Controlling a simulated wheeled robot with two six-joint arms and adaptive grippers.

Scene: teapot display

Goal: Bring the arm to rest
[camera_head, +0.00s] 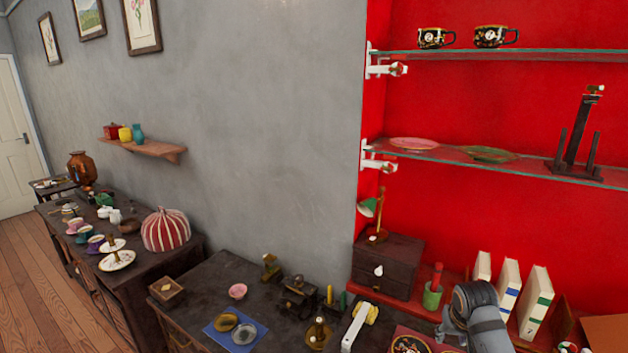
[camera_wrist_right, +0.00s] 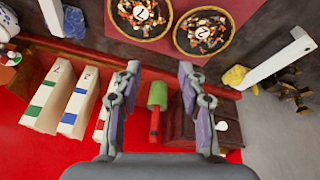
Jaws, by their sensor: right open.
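My right arm (camera_head: 478,315) comes in at the lower right of the head view, in front of the red shelf. Its fingertips cannot be made out there. In the right wrist view my right gripper (camera_wrist_right: 158,80) is open, with its two fingers wide apart and nothing held between them. A green cup with a red stick (camera_wrist_right: 157,95) shows in the gap between the fingers, beyond them; in the head view this green cup (camera_head: 432,298) stands left of my arm. My left gripper is not in view.
Books (camera_head: 535,300) stand right of my arm, and a dark drawer box (camera_head: 388,262) stands left of it. Two round patterned dishes (camera_wrist_right: 138,14) (camera_wrist_right: 205,32) lie on a red mat. Glass shelves (camera_head: 500,165) hang above. A dark cabinet (camera_head: 215,275) carries small items.

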